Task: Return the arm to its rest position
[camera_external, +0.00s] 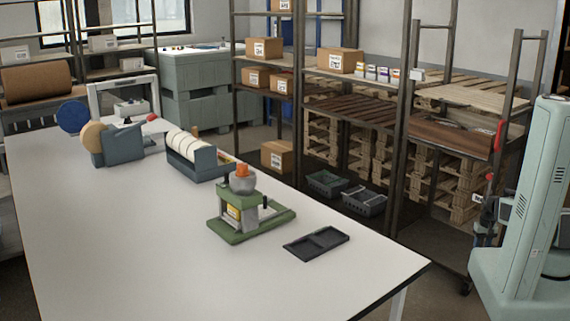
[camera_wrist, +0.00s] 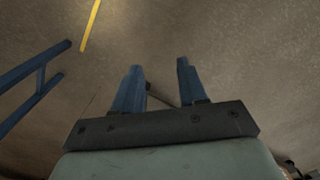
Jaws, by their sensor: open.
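My gripper (camera_wrist: 160,68) shows in the wrist view with its two blue fingers apart. Nothing is between them, and they are over bare brown floor (camera_wrist: 225,60). The fingers come out of a dark bar in front of a pale green housing. In the external view I cannot make out my gripper with certainty; a pale green body (camera_external: 535,200) stands at the right edge, with dark parts at its left side.
A white table (camera_external: 120,235) holds a green device (camera_external: 245,215), a black tray (camera_external: 316,242), a roll holder (camera_external: 200,158) and a tape dispenser (camera_external: 115,145). Shelves with boxes (camera_external: 340,61) stand behind. A blue frame (camera_wrist: 35,85) is left in the wrist view.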

